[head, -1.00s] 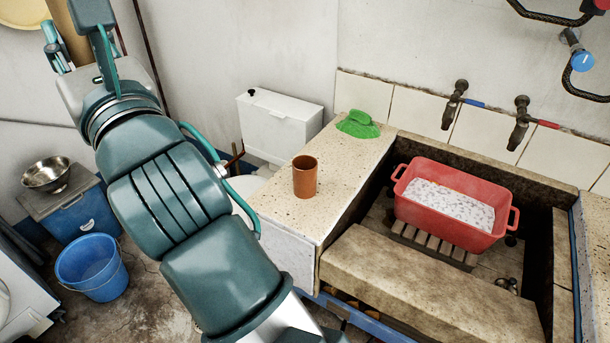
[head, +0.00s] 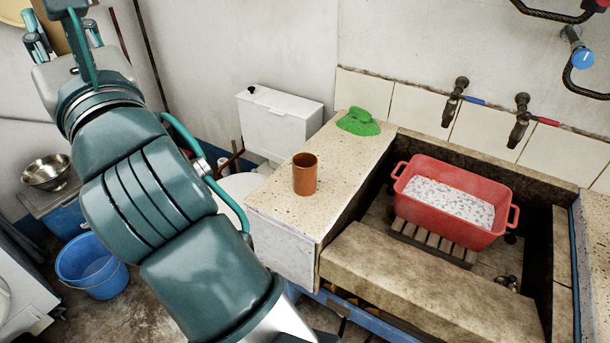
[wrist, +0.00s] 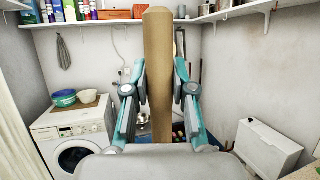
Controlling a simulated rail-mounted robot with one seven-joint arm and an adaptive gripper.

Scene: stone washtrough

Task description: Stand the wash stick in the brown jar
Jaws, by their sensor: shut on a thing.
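The brown jar (head: 305,174) stands upright on the speckled stone ledge left of the trough, its open mouth facing up. My gripper (wrist: 159,88) is shut on the wash stick (wrist: 158,60), a pale wooden rod that runs upright between the two fingers in the wrist view. In the head view my gripper is at the top left, partly cut off by the frame edge, well to the left of the jar and apart from it. The stick's ends are out of the head view.
A green cloth (head: 358,122) lies behind the jar on the ledge. A red tub (head: 450,228) sits in the trough at the right. A white cistern (head: 280,120) stands behind the ledge. A blue bucket (head: 92,265) and a metal bowl (head: 46,172) are at the left.

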